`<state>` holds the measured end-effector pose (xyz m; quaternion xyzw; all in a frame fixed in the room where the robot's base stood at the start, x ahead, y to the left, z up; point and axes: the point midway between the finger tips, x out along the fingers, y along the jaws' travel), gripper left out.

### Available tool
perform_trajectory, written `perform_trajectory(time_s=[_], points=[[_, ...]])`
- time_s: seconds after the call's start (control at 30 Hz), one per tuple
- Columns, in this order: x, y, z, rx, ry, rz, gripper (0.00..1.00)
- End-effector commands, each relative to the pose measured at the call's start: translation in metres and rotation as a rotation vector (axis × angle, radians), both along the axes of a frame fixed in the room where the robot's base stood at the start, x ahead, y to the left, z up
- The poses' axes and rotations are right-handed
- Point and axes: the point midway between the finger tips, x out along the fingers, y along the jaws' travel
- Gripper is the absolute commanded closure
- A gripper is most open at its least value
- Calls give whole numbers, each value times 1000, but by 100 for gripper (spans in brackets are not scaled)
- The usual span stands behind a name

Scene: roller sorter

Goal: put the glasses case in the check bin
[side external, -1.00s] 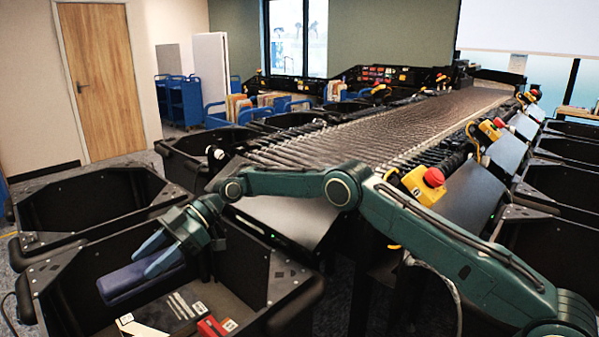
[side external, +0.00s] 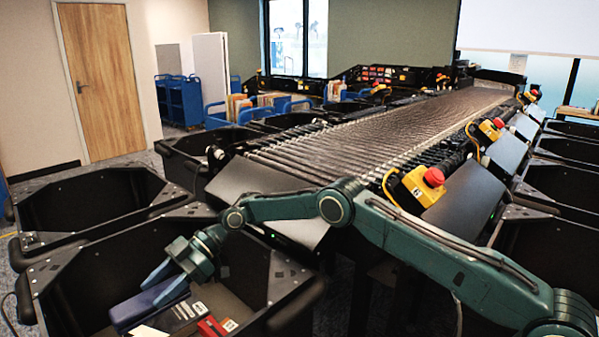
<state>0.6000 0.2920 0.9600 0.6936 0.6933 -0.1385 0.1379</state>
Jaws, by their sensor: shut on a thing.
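The glasses case (side external: 132,309) is a long dark blue box low inside the black bin (side external: 270,262) at the front left. My gripper (side external: 168,284) reaches down into this bin with its blue fingers shut on the case. The case is just above or touching the items on the bin floor; I cannot tell which. I see no label naming the bin.
In the same bin lie a dark box with a white label (side external: 184,311) and a red item (side external: 211,327). An empty-looking black bin (side external: 85,200) stands behind it. The roller conveyor (side external: 400,125) with yellow emergency-stop boxes (side external: 424,186) is to the right.

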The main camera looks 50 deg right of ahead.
Motion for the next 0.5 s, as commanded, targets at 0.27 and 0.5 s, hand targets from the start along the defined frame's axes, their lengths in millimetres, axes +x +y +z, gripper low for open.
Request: perform_trajectory(time_s=[0.27,0.5], points=[[0,0,-27,1,0,1,78],[0,0,-46,1,0,0,78]])
